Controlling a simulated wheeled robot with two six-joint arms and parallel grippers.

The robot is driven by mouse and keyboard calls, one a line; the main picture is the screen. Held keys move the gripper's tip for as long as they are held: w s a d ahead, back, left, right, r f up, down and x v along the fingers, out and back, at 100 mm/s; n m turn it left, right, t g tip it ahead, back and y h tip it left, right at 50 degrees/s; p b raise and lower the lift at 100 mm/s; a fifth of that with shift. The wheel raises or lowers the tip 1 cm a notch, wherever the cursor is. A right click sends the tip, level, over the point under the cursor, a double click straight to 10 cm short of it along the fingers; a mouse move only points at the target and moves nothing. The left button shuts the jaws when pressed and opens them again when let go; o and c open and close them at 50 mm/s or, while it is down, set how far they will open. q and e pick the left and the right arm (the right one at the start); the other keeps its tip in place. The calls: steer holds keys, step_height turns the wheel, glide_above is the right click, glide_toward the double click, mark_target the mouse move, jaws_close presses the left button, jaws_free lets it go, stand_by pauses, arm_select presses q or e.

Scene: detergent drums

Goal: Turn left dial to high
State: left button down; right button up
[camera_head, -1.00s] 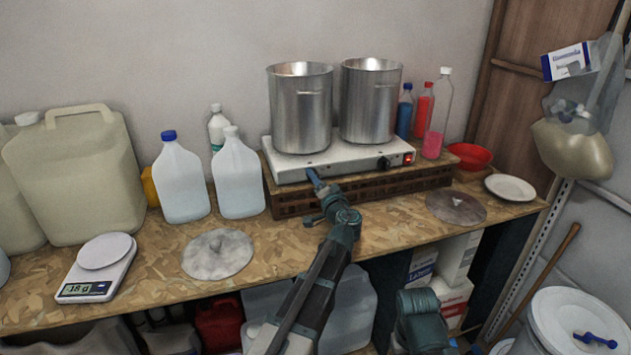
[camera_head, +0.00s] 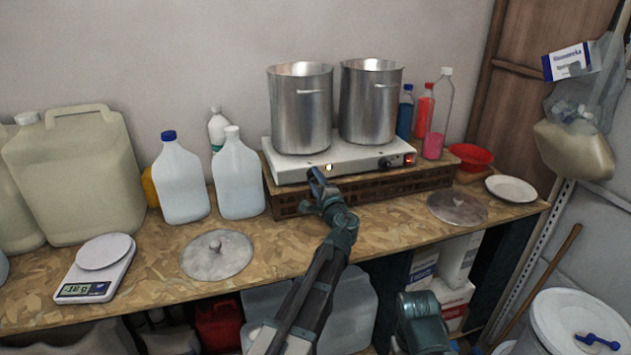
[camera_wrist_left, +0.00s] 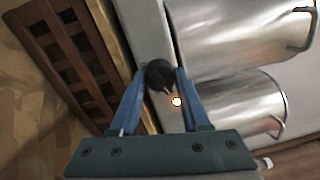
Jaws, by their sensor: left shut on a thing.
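The white hot plate (camera_head: 350,164) stands on a brown slatted crate and carries two steel pots. Its left dial, a round black knob (camera_wrist_left: 160,72), shows between my blue fingers in the left wrist view, with a pale pointer mark. My left gripper (camera_head: 316,177) is at the front of the hot plate, shut on this dial. The gripper covers the dial in the head view. A small lamp (camera_head: 329,167) glows on the front panel just right of the gripper, and also in the left wrist view (camera_wrist_left: 176,101). My right gripper is out of view.
The right dial (camera_head: 385,164) and a lit red switch (camera_head: 409,159) are on the same panel. The left pot (camera_head: 301,112) and right pot (camera_head: 370,105) stand close above. Lids lie on the bench at both sides. Jugs (camera_head: 238,180) stand to the left.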

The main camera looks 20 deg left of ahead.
arm_select(q)
steer(key=shift+m, duration=0.3)
stand_by(0.4)
steer(key=shift+c, duration=1.9)
jaws_free()
